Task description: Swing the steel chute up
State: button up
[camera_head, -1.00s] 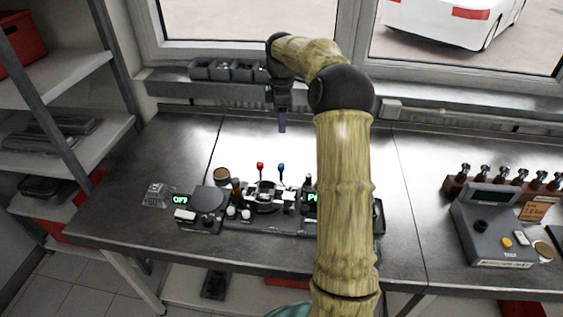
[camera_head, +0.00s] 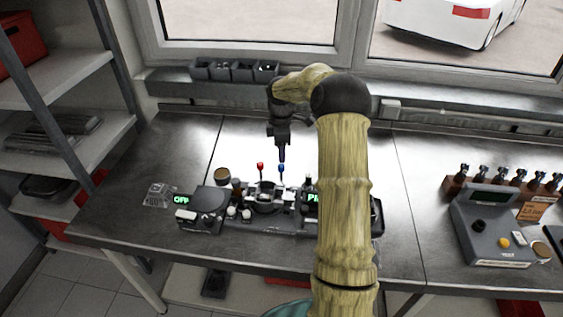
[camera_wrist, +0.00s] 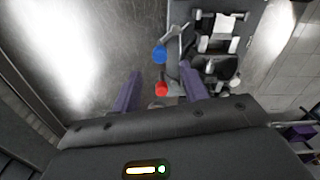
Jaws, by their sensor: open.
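My gripper (camera_head: 282,154) is open and points down just above and behind the blue knob (camera_head: 281,168) of the bench machine (camera_head: 270,222). A red knob (camera_head: 260,166) stands to its left. In the wrist view my gripper (camera_wrist: 160,84) has its two purple fingers apart. The red knob (camera_wrist: 162,89) and the blue knob (camera_wrist: 160,54) show in and beyond the gap there. Nothing is clearly held. Shiny metal parts (camera_head: 264,194) sit in the middle of the machine in front of the knobs. I cannot tell for sure which part is the steel chute.
A grey control box (camera_head: 492,228) and a rack (camera_head: 455,188) of black-topped pieces stand at the right. A clear block (camera_head: 159,195) and a round tin (camera_head: 222,174) are left. Small bins (camera_head: 235,71) line the sill. The bench (camera_head: 180,145) behind the machine is clear.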

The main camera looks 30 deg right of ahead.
aim_at(281, 165)
notch_tip(281, 165, down, 6)
jog(key=shift+f+p, duration=0.15)
jog(key=shift+p, duration=0.35)
grip_shut()
jog(key=shift+d+m, duration=0.15)
jog(key=shift+m, duration=0.15)
jog(key=shift+s+d+m+b, duration=0.1)
jog(key=shift+s+d+m, duration=0.45)
jog(key=shift+m, duration=2)
jog(key=shift+s+d+m+b, duration=0.15)
jog(key=shift+s+d+m, duration=0.45)
jog(key=shift+m, duration=2)
jog(key=shift+s+d+m+b, duration=0.2)
jog(key=shift+d+m, duration=0.65)
jog(key=shift+m, duration=1.7)
jog(key=shift+s, duration=0.1)
grip_release()
